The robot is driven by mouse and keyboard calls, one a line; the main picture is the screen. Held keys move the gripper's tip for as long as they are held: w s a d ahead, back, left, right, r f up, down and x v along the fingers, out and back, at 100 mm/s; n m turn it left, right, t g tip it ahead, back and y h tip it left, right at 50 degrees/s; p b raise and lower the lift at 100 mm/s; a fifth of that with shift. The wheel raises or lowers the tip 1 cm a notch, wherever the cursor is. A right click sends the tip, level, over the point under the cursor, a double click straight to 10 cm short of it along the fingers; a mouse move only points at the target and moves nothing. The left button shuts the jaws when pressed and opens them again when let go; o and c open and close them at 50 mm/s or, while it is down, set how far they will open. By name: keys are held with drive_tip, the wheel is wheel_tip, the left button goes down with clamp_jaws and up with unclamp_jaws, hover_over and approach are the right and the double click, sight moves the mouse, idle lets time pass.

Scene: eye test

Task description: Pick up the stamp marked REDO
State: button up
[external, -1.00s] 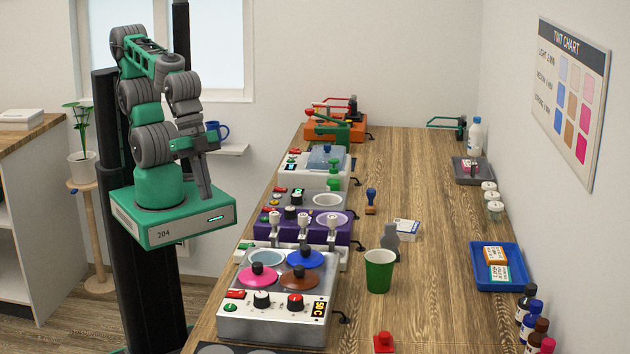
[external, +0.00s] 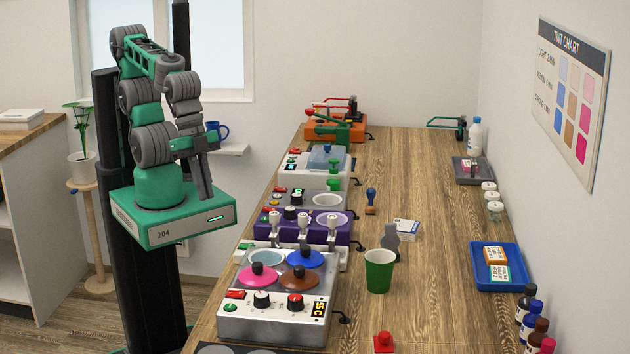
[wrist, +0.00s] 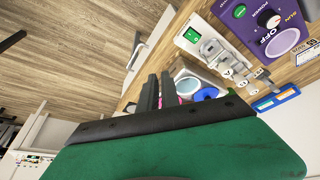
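A stamp with a blue handle (external: 371,197) and brown base stands upright on the bench, right of the row of machines. No marking on it is legible, so I cannot tell if it says REDO. A small red object (external: 383,343) sits at the bench's near edge; I cannot tell if it is a stamp. My gripper (external: 206,192) hangs at the left, beside the bench and well away from both. In the wrist view its two dark fingers (wrist: 158,82) stand close together with a narrow gap and nothing visible between them.
A green cup (external: 379,271), a grey object (external: 391,241) and a white card box (external: 407,229) stand mid-bench. A blue tray (external: 483,283) holds two small boxes. Machines line the left, including a steel warmer (external: 275,322). Bottles line the right. The bench's far middle is clear.

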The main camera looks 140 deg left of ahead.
drive_tip(key=o, duration=0.9)
drive_tip(key=shift+o, duration=0.2)
drive_tip(key=w+a+f+m+y, duration=0.1)
drive_tip(key=w+a+m+y, duration=0.15)
drive_tip(key=w+a, duration=0.45)
drive_tip(key=m+g+y+b, duration=0.2)
drive_tip(key=m+y+b, duration=0.1)
drive_tip(key=m+y, duration=0.5)
approach(369, 191)
drive_tip(key=shift+m+h, duration=0.65)
drive_tip(key=w+d, duration=0.2)
drive_tip(key=d, duration=0.1)
drive_tip(key=w+d, duration=0.1)
drive_tip(key=d, duration=0.2)
drive_tip(key=w+d, duration=0.2)
drive_tip(key=d, duration=0.1)
drive_tip(key=shift+w+d, duration=0.2)
drive_tip(key=shift+w, duration=0.15)
drive_tip(key=s+a+f+m+y, duration=0.1)
drive_tip(key=a+m, duration=0.1)
drive_tip(key=a, duration=0.3)
drive_tip(key=s+a+f+m+g+y, duration=0.1)
drive_tip(key=a+f+m, duration=0.1)
drive_tip(key=a, duration=0.4)
drive_tip(key=s+a+f+m+g+y+p, duration=0.1)
drive_tip(key=s+a+f+m, duration=0.1)
drive_tip(key=a, duration=0.3)
drive_tip(key=shift+s+a+f, duration=0.1)
drive_tip(key=shift+a+f, duration=0.05)
